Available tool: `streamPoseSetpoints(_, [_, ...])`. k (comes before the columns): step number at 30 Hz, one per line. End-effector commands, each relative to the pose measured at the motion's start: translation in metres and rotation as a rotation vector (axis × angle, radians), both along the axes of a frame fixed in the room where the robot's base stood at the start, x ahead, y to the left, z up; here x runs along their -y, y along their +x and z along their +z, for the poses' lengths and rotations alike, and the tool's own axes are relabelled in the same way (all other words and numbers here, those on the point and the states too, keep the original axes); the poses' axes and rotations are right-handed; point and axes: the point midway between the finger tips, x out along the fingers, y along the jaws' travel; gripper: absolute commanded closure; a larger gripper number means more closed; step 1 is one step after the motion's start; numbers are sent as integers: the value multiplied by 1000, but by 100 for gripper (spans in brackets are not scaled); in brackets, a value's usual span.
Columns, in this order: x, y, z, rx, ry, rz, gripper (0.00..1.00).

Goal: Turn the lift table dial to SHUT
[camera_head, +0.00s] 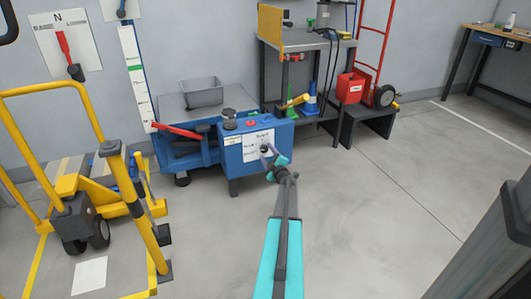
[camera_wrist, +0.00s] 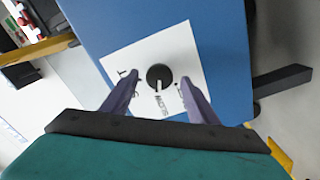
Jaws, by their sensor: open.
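The lift table dial is a round black knob (camera_wrist: 159,76) on a white label plate (camera_wrist: 180,52) with dark lettering. In the wrist view its white mark points down the picture, toward a word that looks like SLOW; the other words are partly hidden by my fingers. The plate is on the front of the blue control box (camera_head: 232,150) of the lift table (camera_head: 172,106). My gripper (camera_head: 273,158) is in front of the plate. In the wrist view my gripper (camera_wrist: 158,80) is open, one finger on each side of the knob; I cannot tell whether they touch it.
A red button (camera_head: 251,124) and a grey cylinder (camera_head: 229,119) are on top of the box. A metal bin (camera_head: 202,92) sits on the lift table. A yellow pallet truck (camera_head: 75,200) stands at left. A workbench (camera_head: 303,42) is behind.

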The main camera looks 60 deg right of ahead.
Motion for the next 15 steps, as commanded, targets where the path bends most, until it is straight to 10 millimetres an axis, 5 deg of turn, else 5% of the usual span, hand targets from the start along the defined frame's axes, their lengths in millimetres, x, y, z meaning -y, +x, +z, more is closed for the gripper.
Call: streamPoseSetpoints(15, [-40, -54, 3, 0, 0, -2, 46])
